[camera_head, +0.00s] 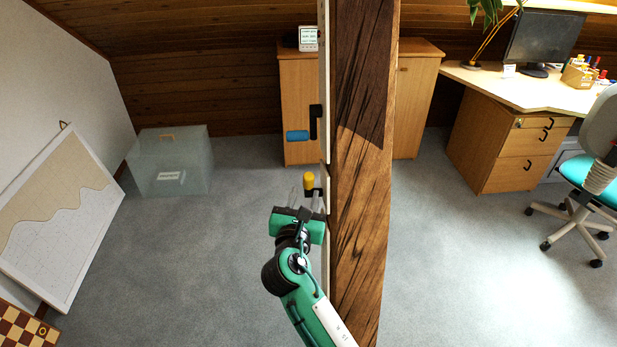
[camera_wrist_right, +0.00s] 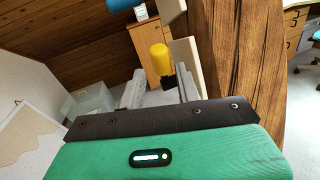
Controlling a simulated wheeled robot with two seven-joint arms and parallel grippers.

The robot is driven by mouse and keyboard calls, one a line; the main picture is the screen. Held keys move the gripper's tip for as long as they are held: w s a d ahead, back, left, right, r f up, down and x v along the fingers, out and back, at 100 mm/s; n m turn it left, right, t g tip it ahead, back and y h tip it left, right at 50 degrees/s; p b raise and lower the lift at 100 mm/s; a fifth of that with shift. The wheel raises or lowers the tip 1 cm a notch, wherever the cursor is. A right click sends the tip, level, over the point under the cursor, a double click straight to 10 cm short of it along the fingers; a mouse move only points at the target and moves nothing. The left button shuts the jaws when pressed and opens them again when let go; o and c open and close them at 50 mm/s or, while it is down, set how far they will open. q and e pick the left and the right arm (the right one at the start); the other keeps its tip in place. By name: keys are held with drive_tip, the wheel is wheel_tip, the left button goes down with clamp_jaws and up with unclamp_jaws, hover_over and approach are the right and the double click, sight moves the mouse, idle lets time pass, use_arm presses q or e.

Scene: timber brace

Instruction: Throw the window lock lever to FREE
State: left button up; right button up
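A lever with a yellow knob (camera_head: 309,180) sits on a black mount on the pale panel edge beside the timber post. The yellow knob also shows in the right wrist view (camera_wrist_right: 159,57), just beyond the fingers and in line with the gap between them. My right gripper (camera_head: 306,199) is open, its grey fingers apart, just below the yellow knob. Whether a finger touches the lever, I cannot tell. A blue handle (camera_head: 297,135) on a black bracket sits higher on the same edge. No FREE marking is readable. My left gripper is not in view.
The thick timber post (camera_head: 362,200) stands close to the right of my right gripper. A translucent box (camera_head: 171,160) and a leaning board (camera_head: 58,215) are at the left. A cabinet (camera_head: 299,90) stands behind.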

sight(308, 183)
drive_tip(key=x, duration=0.6)
drive_tip(key=shift+w+d, duration=0.15)
drive_tip(key=shift+w, duration=0.3)
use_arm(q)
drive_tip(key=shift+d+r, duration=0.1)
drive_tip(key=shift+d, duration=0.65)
